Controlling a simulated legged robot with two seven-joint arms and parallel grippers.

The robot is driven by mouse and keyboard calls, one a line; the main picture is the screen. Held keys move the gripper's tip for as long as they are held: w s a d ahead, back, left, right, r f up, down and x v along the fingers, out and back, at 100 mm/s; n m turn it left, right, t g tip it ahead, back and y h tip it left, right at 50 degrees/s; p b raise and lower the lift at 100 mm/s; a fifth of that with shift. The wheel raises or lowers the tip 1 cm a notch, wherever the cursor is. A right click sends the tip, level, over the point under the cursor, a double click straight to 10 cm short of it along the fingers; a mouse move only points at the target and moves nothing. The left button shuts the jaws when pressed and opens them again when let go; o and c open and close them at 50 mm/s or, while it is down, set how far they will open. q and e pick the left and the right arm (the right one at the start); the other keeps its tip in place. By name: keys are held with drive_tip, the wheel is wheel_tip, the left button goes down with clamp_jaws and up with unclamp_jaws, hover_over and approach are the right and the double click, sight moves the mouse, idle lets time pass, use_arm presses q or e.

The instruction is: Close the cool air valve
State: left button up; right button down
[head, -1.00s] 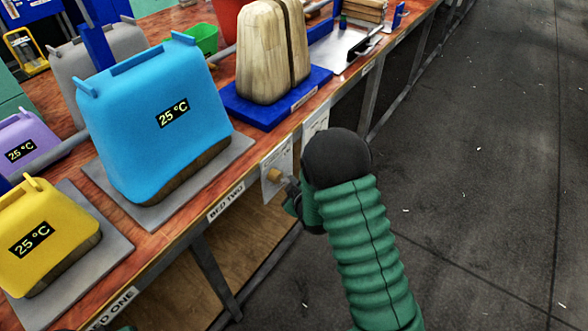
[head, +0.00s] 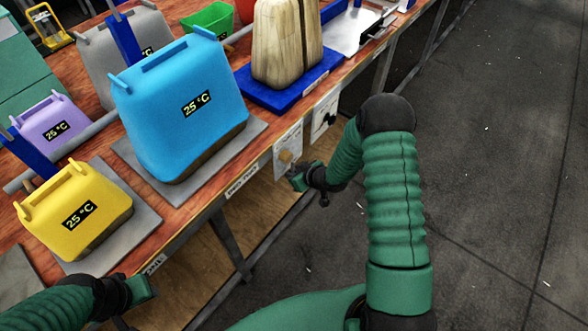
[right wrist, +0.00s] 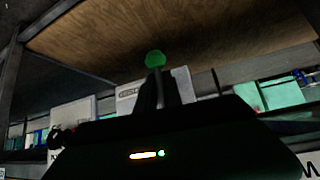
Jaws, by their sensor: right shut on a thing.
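In the right wrist view a green rounded thing (right wrist: 155,59) shows at the fingertips. My left gripper (head: 140,296) is at the lower left, jaws unclear.
A wooden block (head: 285,45) sits on a blue base (head: 262,92). Open dark floor (head: 490,180) lies to the right.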

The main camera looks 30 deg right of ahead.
drive_tip(key=shift+s+f, duration=0.2)
drive_tip(key=c, duration=1.6)
unclamp_jaws()
drive_tip(key=shift+o, duration=0.6)
drive_tip(key=shift+w, duration=0.1)
drive_tip(key=p+v, duration=0.4)
drive_tip(key=v, duration=1.2)
drive_tip(key=shift+s+r, duration=0.2)
drive_tip(key=shift+r, duration=0.1)
drive_tip(key=shift+d, duration=0.15)
